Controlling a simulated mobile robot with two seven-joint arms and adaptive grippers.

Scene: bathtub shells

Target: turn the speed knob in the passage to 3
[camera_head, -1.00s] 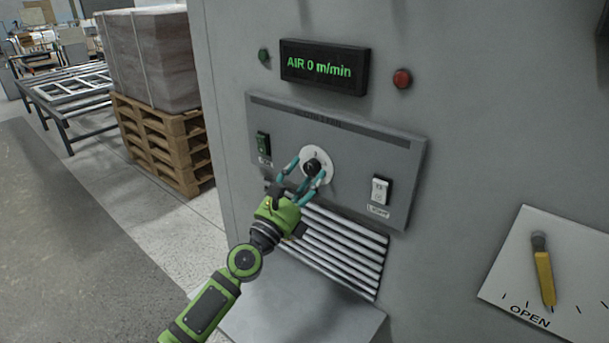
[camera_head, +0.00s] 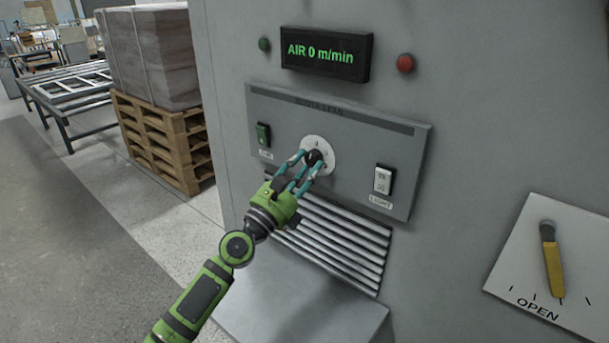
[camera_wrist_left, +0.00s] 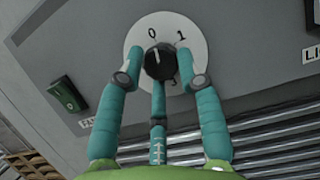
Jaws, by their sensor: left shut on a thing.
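The black speed knob (camera_head: 314,157) sits on a round white dial (camera_head: 326,147) in a grey control panel. In the left wrist view the knob (camera_wrist_left: 159,62) carries a white pointer line near the 0, with 1 to the right. Another number lower right is partly hidden by a finger. My left gripper (camera_head: 308,163) is shut on the knob, its teal fingers at the knob's sides and below; they also show in the left wrist view (camera_wrist_left: 160,75). The display (camera_head: 326,54) reads AIR 0 m/min. My right gripper is not in view.
A green switch (camera_head: 263,134) is left of the dial and a white light switch (camera_head: 383,180) right of it. A slatted vent (camera_head: 330,245) lies below. A yellow lever (camera_head: 553,262) is at the right. A loaded pallet (camera_head: 160,140) stands left of the cabinet.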

